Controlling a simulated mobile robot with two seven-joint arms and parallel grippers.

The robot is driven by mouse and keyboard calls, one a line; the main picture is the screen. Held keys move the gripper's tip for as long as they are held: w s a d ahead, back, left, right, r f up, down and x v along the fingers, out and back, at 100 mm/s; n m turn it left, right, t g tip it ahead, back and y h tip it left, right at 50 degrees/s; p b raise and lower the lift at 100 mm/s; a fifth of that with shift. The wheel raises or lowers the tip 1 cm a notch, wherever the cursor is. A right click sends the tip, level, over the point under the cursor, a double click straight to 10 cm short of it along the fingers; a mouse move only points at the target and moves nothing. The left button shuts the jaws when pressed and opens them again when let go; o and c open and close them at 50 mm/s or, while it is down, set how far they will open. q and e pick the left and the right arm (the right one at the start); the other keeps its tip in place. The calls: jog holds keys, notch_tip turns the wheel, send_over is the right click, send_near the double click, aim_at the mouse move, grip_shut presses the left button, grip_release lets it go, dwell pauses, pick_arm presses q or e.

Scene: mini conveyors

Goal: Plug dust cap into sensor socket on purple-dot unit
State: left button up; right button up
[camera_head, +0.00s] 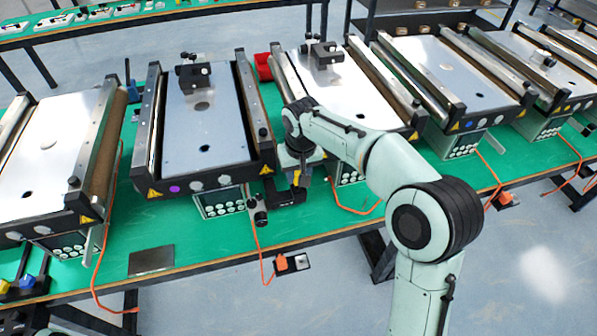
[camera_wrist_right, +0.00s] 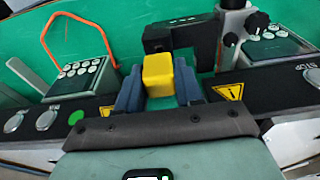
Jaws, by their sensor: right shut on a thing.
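My right gripper (camera_wrist_right: 158,92) is shut on a yellow block-shaped piece, which I take as the dust cap (camera_wrist_right: 158,75). In the head view the cap (camera_head: 297,178) shows small below the right wrist, at the right front corner of the purple-dot unit (camera_head: 222,172). The purple dot (camera_head: 175,189) is on that unit's front face. A black bracket (camera_head: 285,193) juts out at this corner and also shows behind the cap in the wrist view (camera_wrist_right: 190,38). The socket opening cannot be made out, nor whether cap and bracket touch. My left gripper is not in view.
The neighbouring conveyor (camera_head: 345,85) has a green dot (camera_wrist_right: 75,118) on its front. A button panel (camera_head: 222,202) and a black knob (camera_head: 260,217) stand close to the bracket. Orange cables (camera_head: 262,250) hang nearby. The green table (camera_head: 205,255) has bare room in front.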

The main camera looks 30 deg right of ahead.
dwell(0.3)
jog(key=shift+f+b, duration=0.65)
jog(key=shift+f, duration=0.75)
jog(key=o, duration=1.1)
jog(key=shift+r, duration=0.1)
jog(key=r, duration=0.4)
jog(key=s+r+p, duration=0.1)
jog(key=r, duration=0.3)
jog(key=s+r+p, duration=0.1)
jog(key=r, duration=0.4)
jog(key=shift+a+r, duration=0.1)
jog(key=shift+a, duration=0.15)
